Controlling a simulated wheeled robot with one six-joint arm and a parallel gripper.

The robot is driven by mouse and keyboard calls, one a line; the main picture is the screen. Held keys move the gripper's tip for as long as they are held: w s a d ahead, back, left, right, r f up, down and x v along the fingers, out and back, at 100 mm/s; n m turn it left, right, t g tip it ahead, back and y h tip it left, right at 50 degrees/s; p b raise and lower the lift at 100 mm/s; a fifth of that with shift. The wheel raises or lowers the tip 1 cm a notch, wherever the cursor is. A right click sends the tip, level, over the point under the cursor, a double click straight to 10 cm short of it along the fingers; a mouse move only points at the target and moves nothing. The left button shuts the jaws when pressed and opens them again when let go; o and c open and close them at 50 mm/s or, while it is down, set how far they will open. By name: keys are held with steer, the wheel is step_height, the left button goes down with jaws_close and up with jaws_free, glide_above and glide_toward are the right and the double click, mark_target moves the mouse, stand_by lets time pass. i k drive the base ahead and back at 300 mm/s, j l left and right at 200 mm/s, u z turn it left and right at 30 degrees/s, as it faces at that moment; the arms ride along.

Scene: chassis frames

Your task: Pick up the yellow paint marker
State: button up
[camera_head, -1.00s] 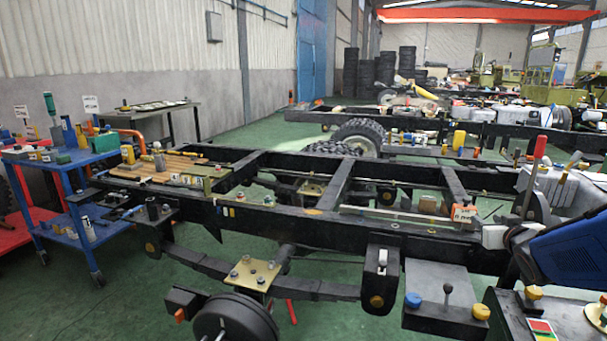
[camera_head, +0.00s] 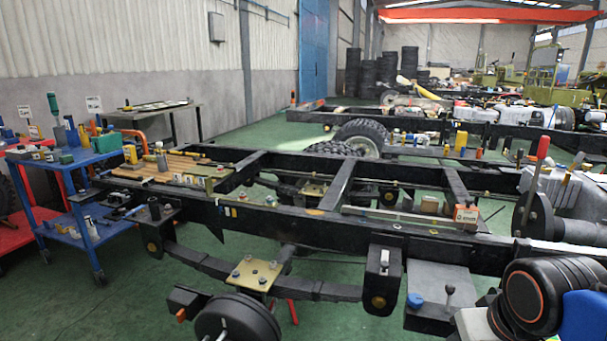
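A small yellow stick-like object (camera_head: 192,155) lies on the wooden board (camera_head: 165,172) at the left end of the near chassis frame. It may be the yellow paint marker, but it is too small to be sure. A few other small yellow pieces show around the board. My arm's black and blue links fill the lower right corner, far from the board. My gripper is outside the view, so its fingers and anything in them are hidden.
The black near chassis frame (camera_head: 310,222) spans the view. A blue cart (camera_head: 66,165) with tools and bottles stands at the left. A red-handled lever (camera_head: 541,150) rises at the right, near my arm.

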mark_target(82, 126)
steer(key=i+j+u, duration=0.2)
steer(key=j+u, duration=0.2)
steer(key=i+j+u, duration=0.3)
steer(key=u, duration=0.15)
steer(key=i+j+u, duration=0.5)
steer(key=i+u, duration=0.15)
steer(key=u, duration=0.2)
steer(key=i+j+u, duration=0.15)
steer(key=i, duration=1.4)
steer(key=i+z, duration=0.3)
steer(key=i+j+z, duration=0.2)
steer(key=i+z, duration=0.15)
steer(key=i+j+z, duration=0.3)
steer(key=i, duration=0.15)
steer(key=i+j, duration=0.2)
steer(key=j, duration=0.2)
steer(key=i+j+z, duration=0.1)
steer(key=i+j, duration=0.15)
steer(key=j, duration=0.1)
